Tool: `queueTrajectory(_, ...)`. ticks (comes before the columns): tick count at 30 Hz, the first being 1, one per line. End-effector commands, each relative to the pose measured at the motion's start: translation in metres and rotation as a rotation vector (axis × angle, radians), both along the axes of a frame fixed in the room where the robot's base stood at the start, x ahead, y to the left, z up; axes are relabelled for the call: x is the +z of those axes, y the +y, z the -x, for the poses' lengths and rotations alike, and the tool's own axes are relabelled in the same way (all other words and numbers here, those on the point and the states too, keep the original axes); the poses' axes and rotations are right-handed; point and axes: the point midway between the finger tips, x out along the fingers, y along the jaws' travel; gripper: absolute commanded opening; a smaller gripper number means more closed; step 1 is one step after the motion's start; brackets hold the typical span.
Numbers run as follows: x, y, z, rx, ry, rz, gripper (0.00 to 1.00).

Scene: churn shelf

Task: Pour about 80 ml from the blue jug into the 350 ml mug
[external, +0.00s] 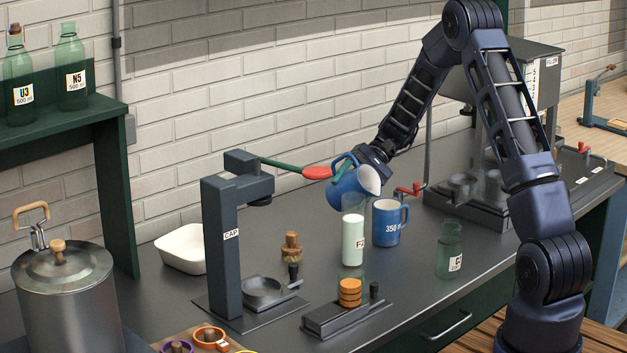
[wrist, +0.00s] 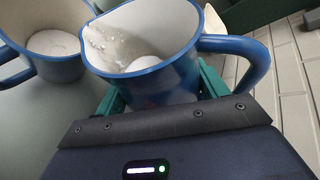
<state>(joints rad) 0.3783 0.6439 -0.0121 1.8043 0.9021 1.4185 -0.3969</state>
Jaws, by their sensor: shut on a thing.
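The blue jug (external: 346,190) is held in the air, tilted with its white inside facing right. My gripper (external: 356,170) is shut on it; in the wrist view the green fingers of my gripper (wrist: 160,92) sit on both sides of the jug (wrist: 150,85). White liquid lies inside the jug, with drops on its wall. The blue 350 ml mug (external: 386,224) stands upright on the counter, below and right of the jug. In the wrist view the mug (wrist: 68,70) is left of the jug's lip and has white liquid at its bottom. I see no stream between them.
A glass bottle of white liquid (external: 353,240) stands left of the mug, close below the jug. A green bottle (external: 450,250) stands to the right. The capping stand (external: 222,250) has a red-tipped lever (external: 316,172) reaching close to the jug. A white tray (external: 182,250) lies at left.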

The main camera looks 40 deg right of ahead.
Motion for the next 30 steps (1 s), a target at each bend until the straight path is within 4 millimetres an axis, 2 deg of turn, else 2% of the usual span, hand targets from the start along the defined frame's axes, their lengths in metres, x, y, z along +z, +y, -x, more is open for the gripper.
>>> queueTrajectory(7,-0.0086,0.0005,-0.0003,0.001,0.100,0.016,0.37)
queueTrajectory(30,-0.0088,0.0002,-0.0001,-0.001,0.107,0.017,0.37)
